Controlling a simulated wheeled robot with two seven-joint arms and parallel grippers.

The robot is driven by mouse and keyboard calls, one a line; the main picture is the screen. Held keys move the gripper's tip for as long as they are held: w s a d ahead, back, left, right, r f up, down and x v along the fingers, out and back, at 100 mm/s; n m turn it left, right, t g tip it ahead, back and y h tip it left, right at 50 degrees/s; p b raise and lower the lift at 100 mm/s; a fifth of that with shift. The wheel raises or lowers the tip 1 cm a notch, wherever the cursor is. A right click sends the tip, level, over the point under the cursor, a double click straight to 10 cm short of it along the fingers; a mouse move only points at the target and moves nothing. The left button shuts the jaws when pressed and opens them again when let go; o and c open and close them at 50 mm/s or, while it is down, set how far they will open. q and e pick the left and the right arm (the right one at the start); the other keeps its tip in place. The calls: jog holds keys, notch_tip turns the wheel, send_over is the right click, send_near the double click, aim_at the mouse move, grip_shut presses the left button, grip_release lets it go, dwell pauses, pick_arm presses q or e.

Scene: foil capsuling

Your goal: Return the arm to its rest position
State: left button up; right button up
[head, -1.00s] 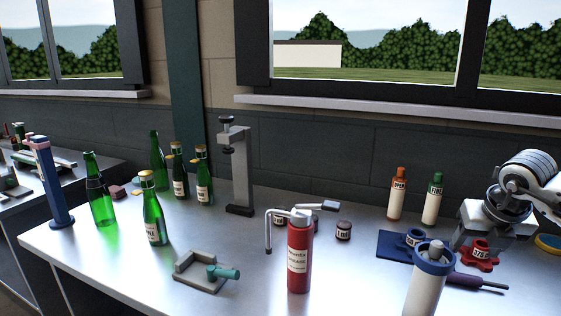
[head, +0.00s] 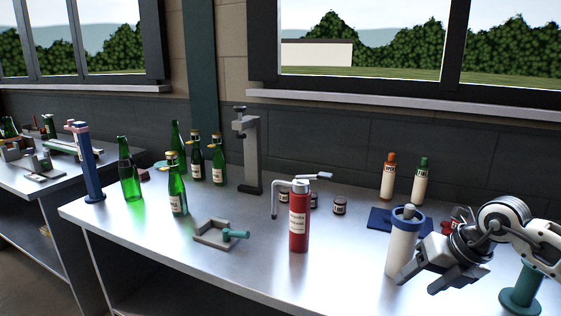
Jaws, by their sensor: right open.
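My right gripper (head: 450,276) is at the right of the head view, at the end of my white right arm (head: 520,226). It is open and empty, with its fingers pointing down and left. It hangs above the front right of the metal bench (head: 340,268), just right of a white cylinder with a blue rim (head: 402,248). The arm and gripper hide part of the bench and part of the small red things behind them. My left gripper does not show.
A red bottle with a bent spout (head: 299,220) stands mid-bench. Several green bottles (head: 177,190), a grey stand (head: 250,155) and a blue post (head: 88,165) are to the left. Two labelled bottles (head: 388,178) stand at the back right. Bare bench lies at the front middle.

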jog(key=s+a+m+t+y, duration=0.25)
jog(key=a+y, duration=0.35)
jog(key=a, duration=0.5)
jog(key=s+a+m+t+y, duration=0.1)
jog(key=s+a+m+y, duration=0.3)
jog(key=a+y, duration=0.5)
jog(key=s+d+f+m+t+h, duration=0.1)
jog(key=s+d+f+m+h, duration=0.1)
jog(key=s+f+m+h, duration=0.4)
jog(key=s+d+f+m+t+h, duration=0.1)
jog(key=s+f+m+h, duration=0.5)
jog(key=f+m, duration=0.9)
jog(key=d+m+h, duration=0.1)
jog(key=m+h, duration=0.2)
jog(key=m, duration=0.1)
jog(key=shift+s+h, duration=0.4)
